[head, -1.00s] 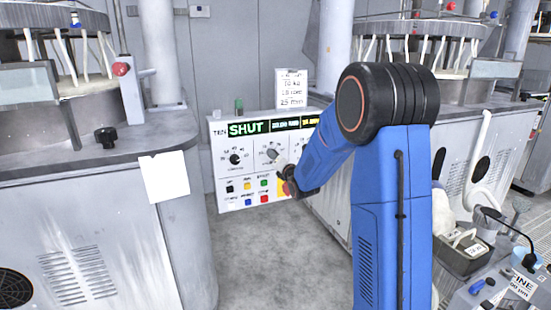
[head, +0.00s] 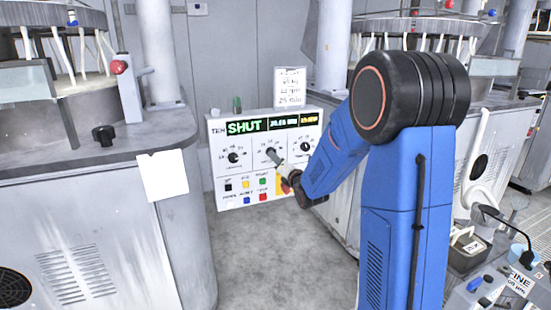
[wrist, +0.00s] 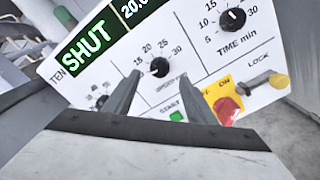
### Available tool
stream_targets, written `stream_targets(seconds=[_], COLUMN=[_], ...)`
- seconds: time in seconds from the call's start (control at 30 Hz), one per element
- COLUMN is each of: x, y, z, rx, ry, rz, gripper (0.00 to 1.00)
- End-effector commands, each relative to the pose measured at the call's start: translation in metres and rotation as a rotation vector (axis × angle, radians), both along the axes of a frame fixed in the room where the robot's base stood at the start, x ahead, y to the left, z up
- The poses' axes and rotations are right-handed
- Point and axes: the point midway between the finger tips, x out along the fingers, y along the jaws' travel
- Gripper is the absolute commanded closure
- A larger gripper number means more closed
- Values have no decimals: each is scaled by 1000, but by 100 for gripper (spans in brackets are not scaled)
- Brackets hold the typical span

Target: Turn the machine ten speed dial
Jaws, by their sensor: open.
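The machine ten panel (head: 217,185) is white, with a green SHUT display (head: 245,127). The middle dial (wrist: 160,67) is a small black knob with a scale to 30; the caption below it is blurred, likely speed. My gripper (wrist: 158,78) is open, with one finger at each side of this dial and its tips close to it. Whether they touch it cannot be told. In the head view my gripper (head: 278,160) covers part of the middle dial. The right dial (wrist: 232,19) reads TIME min. The left dial (head: 233,157) is clear in the head view.
A lock knob (wrist: 279,81) is at the right. A grey machine with a white sheet (head: 163,175) stands left; another stands right. Floor (head: 250,260) between is clear.

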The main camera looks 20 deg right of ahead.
Motion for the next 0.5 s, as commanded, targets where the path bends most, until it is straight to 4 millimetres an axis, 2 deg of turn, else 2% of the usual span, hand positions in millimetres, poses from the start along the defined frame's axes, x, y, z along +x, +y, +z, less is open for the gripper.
stream_targets(seconds=[0.03, 0.3, 0.5], x=[-11, -65, -96], y=[0, 0, 0], z=[0, 0, 0], rx=[0, 1, 1], ry=[0, 0, 1], rz=[0, -1, 0], gripper=[49, 49, 49])
